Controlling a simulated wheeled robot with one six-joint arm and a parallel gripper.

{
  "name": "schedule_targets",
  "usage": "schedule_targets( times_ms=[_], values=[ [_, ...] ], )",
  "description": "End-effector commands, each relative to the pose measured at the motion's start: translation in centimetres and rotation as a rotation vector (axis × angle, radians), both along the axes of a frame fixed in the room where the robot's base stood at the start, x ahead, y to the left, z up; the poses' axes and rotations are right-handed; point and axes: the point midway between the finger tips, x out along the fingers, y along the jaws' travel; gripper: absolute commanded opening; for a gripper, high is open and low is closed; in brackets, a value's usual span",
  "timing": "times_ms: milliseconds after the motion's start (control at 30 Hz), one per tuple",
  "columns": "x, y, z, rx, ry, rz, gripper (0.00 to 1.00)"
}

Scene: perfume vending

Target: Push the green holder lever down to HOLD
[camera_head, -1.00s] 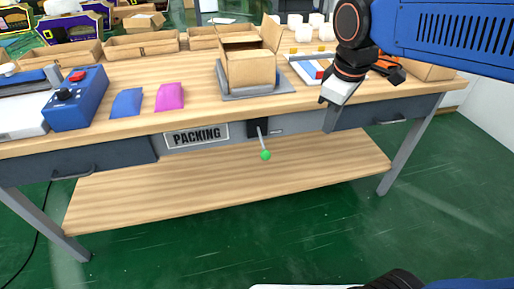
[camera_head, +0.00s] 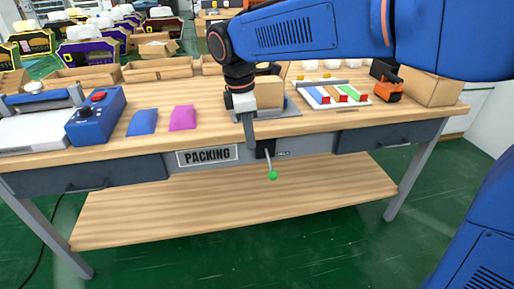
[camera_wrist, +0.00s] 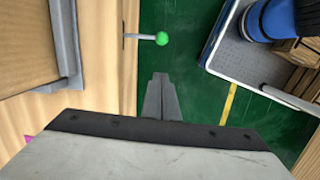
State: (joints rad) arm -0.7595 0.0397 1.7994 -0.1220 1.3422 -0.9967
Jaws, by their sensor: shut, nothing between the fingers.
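The holder lever (camera_head: 269,163) is a thin grey rod with a green ball knob (camera_head: 272,175) at its end. It sticks out from a dark plate on the table's front apron, right of the PACKING sign, and slants downward. The wrist view also shows the green knob (camera_wrist: 162,39), apart from and beyond my fingertips. My gripper (camera_head: 249,143) is shut and empty. It points down at the table's front edge, above and slightly left of the lever. In the wrist view my closed fingers (camera_wrist: 161,82) hang over the green floor, beside the table edge.
An open cardboard box (camera_head: 268,90) on a grey plate (camera_head: 275,113) stands partly hidden behind my gripper. Blue (camera_head: 142,122) and pink (camera_head: 183,118) packets lie left. A tray of coloured bars (camera_head: 335,96) lies right. The lower shelf (camera_head: 235,203) is clear.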

Motion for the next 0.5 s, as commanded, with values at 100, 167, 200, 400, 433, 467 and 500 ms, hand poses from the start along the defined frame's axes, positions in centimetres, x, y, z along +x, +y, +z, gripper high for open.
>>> schedule_targets(
  times_ms=[100,167,200,400,433,467,500],
  values=[
    [0.1,-0.3,-1.8,-0.003,0.002,-0.001,0.0],
    [0.1,-0.5,-2.9,-0.003,0.003,-0.003,0.0],
    [0.2,-0.5,-3.6,-0.002,0.002,-0.002,0.0],
    [0.3,-0.9,-7.2,-0.003,0.004,-0.003,0.0],
    [0.4,-1.0,-7.7,-0.003,0.003,-0.003,0.0],
    [0.4,-1.0,-8.2,-0.003,0.003,-0.003,0.0],
    [0.4,-1.1,-8.8,-0.003,0.003,-0.003,0.0]
  ],
)
